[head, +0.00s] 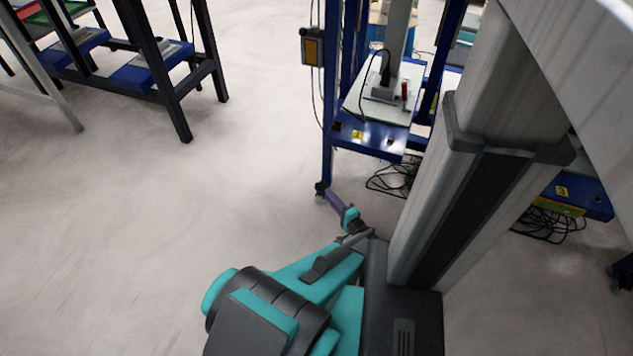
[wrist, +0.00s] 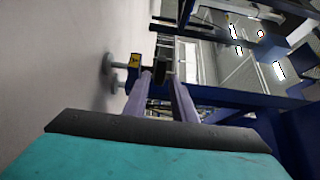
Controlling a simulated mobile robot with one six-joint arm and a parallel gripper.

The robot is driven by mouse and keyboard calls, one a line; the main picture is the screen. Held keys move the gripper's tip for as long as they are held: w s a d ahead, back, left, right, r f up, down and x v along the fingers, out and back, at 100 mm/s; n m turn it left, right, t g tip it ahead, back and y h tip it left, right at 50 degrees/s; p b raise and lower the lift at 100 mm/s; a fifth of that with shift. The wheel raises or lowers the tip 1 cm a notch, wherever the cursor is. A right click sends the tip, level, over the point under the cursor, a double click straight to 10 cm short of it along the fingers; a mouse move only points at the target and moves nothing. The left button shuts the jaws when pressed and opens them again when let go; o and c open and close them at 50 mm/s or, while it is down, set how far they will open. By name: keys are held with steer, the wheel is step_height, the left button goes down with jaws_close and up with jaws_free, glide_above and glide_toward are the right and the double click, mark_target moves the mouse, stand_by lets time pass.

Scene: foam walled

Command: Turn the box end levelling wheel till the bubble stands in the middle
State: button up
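The blue stand (head: 375,139) has a small dark foot (head: 320,188) at the bottom of its left post, below the yellow-and-dark box (head: 312,48). My gripper (head: 331,197) reaches low to that foot. In the wrist view, sideways, its two purple-grey fingers (wrist: 162,76) stand apart. A dark round part (wrist: 163,68) shows between their tips, perhaps the levelling wheel; I cannot tell whether they touch it. Grey foot discs (wrist: 108,66) and a yellow label (wrist: 134,60) lie left of the fingers. I cannot make out a bubble.
A white board (head: 362,101) with a dark-and-grey device (head: 385,86) sits on the stand. Black cables (head: 394,177) lie on the floor beneath. Dark-framed benches (head: 165,75) stand at upper left. The pale floor (head: 180,190) between is clear.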

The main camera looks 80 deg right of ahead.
mark_target(318, 182)
steer(key=b+x, duration=0.2)
steer(key=x, duration=0.8)
steer(key=shift+w+d, duration=0.25)
steer(key=shift+d, duration=0.05)
steer(key=shift+c, duration=0.2)
jaws_close()
